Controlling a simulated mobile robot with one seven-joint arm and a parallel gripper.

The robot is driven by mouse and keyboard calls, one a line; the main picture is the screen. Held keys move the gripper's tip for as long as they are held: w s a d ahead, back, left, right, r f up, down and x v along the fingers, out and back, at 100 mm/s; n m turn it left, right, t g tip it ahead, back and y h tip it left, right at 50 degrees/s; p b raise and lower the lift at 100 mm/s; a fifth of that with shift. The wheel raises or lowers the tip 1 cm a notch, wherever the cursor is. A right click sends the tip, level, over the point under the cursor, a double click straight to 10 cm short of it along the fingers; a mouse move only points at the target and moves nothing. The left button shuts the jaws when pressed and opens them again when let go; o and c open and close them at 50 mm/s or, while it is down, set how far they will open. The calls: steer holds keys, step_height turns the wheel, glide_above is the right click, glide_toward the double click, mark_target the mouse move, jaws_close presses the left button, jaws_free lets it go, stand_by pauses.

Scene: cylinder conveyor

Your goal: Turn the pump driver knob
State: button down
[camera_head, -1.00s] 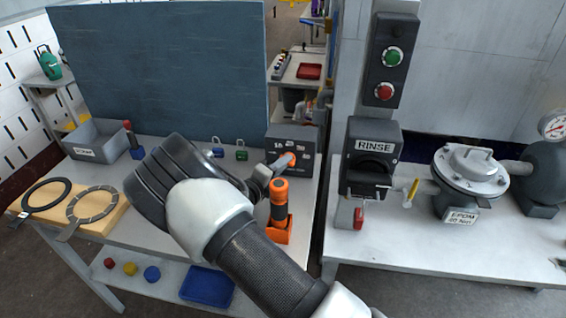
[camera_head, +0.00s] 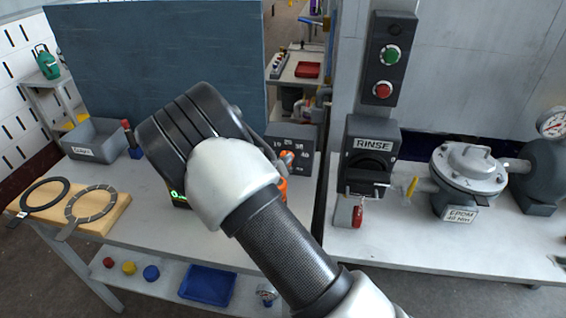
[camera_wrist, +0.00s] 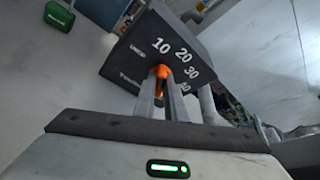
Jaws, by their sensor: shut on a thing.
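The dark grey driver box (camera_head: 296,136) stands at the right end of the left bench in the head view. Its face carries a number scale, and in the wrist view the box (camera_wrist: 150,46) shows 10, 20 and 30 clearly, with another mark partly covered. The orange knob (camera_wrist: 161,72) sits on that face, below the numbers. My gripper (camera_wrist: 164,82) is shut on the knob, with one finger on each side. In the head view my gripper's fingertips (camera_head: 285,160) are at the box front, largely hidden by my wrist. The knob's exact pointing direction is hard to tell.
An orange tool (camera_head: 283,187) stands mostly hidden behind my wrist, close to the box. A blue panel (camera_head: 165,65) rises behind the bench. A grey bin (camera_head: 96,140) is at left.

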stand_by(0.4)
steer(key=c, duration=1.8)
jaws_free()
steer(key=shift+r, duration=0.1)
step_height(320, 180, up, 10)
steer(key=p, duration=0.1)
